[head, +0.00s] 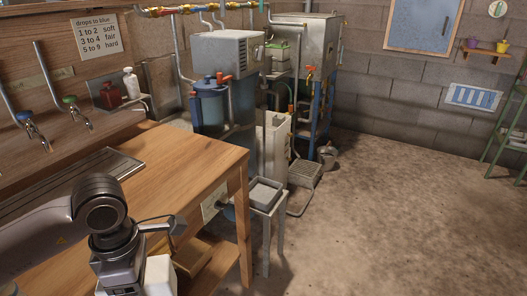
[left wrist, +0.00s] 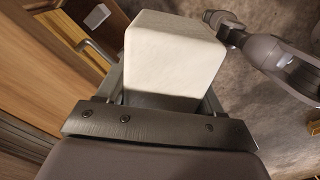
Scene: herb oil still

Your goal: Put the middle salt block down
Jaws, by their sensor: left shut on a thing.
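The white salt block (left wrist: 175,55) fills the upper middle of the left wrist view. My left gripper (left wrist: 165,92) is shut on it, with a finger along each side. In the head view my left arm comes in at the lower left. The pale block (head: 160,274) shows partly behind its wrist, beside the wooden bench's front side. The fingertips are hidden there. Whether the block's underside touches anything cannot be seen. A grey arm reaches in at the upper right of the left wrist view; its gripper end is small and partly hidden by the block.
The wooden bench (head: 185,160) stands close by, with a lower shelf (head: 215,266) under it. A small stand with a grey tray (head: 264,194) is beyond its corner. The still's tanks (head: 226,55) line the back wall. Open concrete floor (head: 400,210) lies to the right.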

